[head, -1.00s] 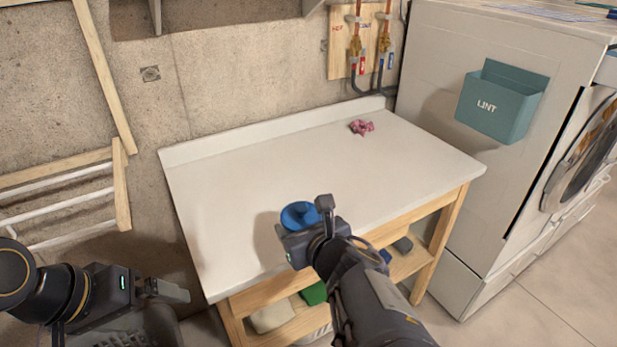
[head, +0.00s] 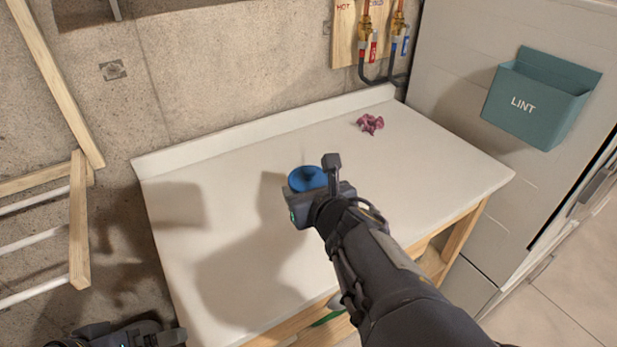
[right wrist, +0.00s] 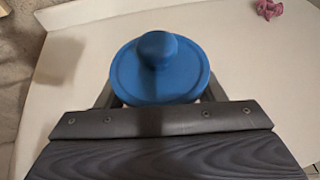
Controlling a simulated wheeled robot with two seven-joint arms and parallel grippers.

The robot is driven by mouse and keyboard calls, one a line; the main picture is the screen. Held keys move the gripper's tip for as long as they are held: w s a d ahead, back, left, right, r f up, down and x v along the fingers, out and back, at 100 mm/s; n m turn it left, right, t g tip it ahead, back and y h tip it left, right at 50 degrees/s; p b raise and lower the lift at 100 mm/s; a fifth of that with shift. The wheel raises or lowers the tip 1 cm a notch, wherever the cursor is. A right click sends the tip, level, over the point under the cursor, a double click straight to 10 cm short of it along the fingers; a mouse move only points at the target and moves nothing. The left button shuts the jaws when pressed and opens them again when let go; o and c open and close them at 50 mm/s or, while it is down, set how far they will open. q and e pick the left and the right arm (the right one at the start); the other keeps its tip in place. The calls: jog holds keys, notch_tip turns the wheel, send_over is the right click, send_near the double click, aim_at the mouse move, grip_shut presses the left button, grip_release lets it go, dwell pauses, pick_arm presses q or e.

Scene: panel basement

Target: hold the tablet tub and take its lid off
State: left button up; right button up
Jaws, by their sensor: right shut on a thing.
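The tablet tub shows as a round blue lid (head: 307,178) with a knob on top, over the white table (head: 240,225). The lid (right wrist: 158,75) is seen from above in the right wrist view and sits on the tub, whose body is hidden beneath it and by my gripper. My right gripper (head: 312,182) is shut on the tub, with a finger on either side. I cannot tell whether the tub touches the table. My left gripper (head: 158,337) is at the bottom left edge, partly cut off and away from the tub; its finger gap is unclear.
A crumpled pink cloth (head: 370,123) lies at the back right of the table. Pipes with valves (head: 385,45) rise behind it. A teal lint bin (head: 540,98) hangs on the white machine at right. A wooden rack (head: 78,220) stands at left. Most of the tabletop is clear.

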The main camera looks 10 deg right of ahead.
jog(key=w+d+f, duration=0.1)
jog(key=w+f, duration=0.1)
jog(key=w, duration=0.1)
jog(key=w+d+f+b, duration=0.1)
jog(key=w+f, duration=0.2)
jog(key=w+d+f, duration=0.1)
jog(key=w+f, duration=0.2)
jog(key=shift+w+d+b, duration=0.2)
jog(key=shift+w+b, duration=0.05)
jog(key=shift+b, duration=0.15)
jog(key=shift+w+f, duration=0.15)
notch_tip(320, 180, down, 3)
jog(key=shift+w+f+b, duration=0.1)
jog(key=shift+f+b, duration=0.05)
jog(key=shift+b, duration=0.25)
jog(key=shift+f, duration=0.1)
jog(key=o, duration=1.4)
